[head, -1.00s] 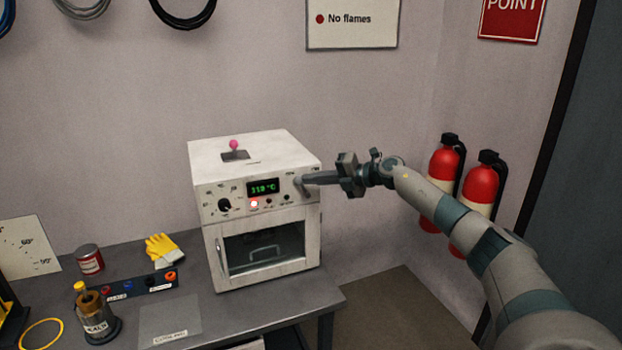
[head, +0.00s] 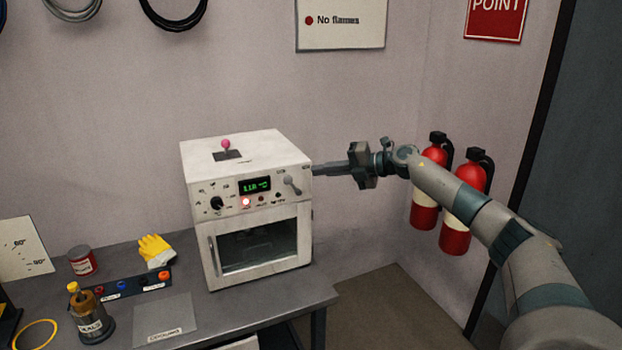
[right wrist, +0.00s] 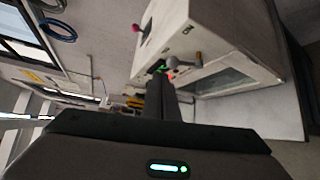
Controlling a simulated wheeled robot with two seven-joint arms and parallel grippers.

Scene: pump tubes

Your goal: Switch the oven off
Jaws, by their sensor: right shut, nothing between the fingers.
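The oven (head: 260,248) is a white box on the grey bench, with a dark door window. Its front panel has a lit green display (head: 255,186), too small to read surely, a glowing red lamp (head: 246,202), a black dial (head: 216,203) and a grey lever switch (head: 292,186) at the right end. My right gripper (head: 316,170) is shut and empty, its tips by the oven's right edge, apart from the lever. In the right wrist view the shut fingers (right wrist: 161,84) point toward the panel, with the lever (right wrist: 198,61) to their right. My left gripper is out of view.
A pink-knobbed lever (head: 226,145) stands on the oven's top. Yellow gloves (head: 155,250), a red can (head: 82,261) and a brown bottle (head: 88,315) are on the bench (head: 235,310) to the left. Two fire extinguishers (head: 462,205) hang behind my right arm.

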